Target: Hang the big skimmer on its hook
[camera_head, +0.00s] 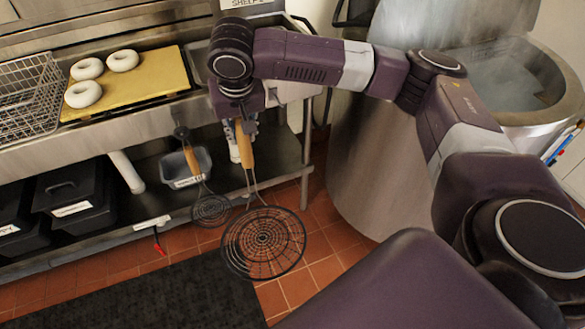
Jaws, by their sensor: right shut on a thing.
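The big skimmer (263,241) has a wooden handle and a wide round wire head. My right gripper (243,128) is shut on the top of its handle, in front of the steel counter's edge. The skimmer hangs head down, a little tilted, over the tiled floor. A smaller skimmer (210,209) with a wooden handle hangs at the counter front, just left of it. The big skimmer's hook cannot be made out; my arm and gripper cover part of the counter edge. My left gripper is not in view.
A yellow board (150,82) with white bagels and a wire basket (30,97) are on the counter (120,128). A grey tub (187,168) and black bins (75,195) stand on the shelf below. A large steaming kettle (375,165) stands right.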

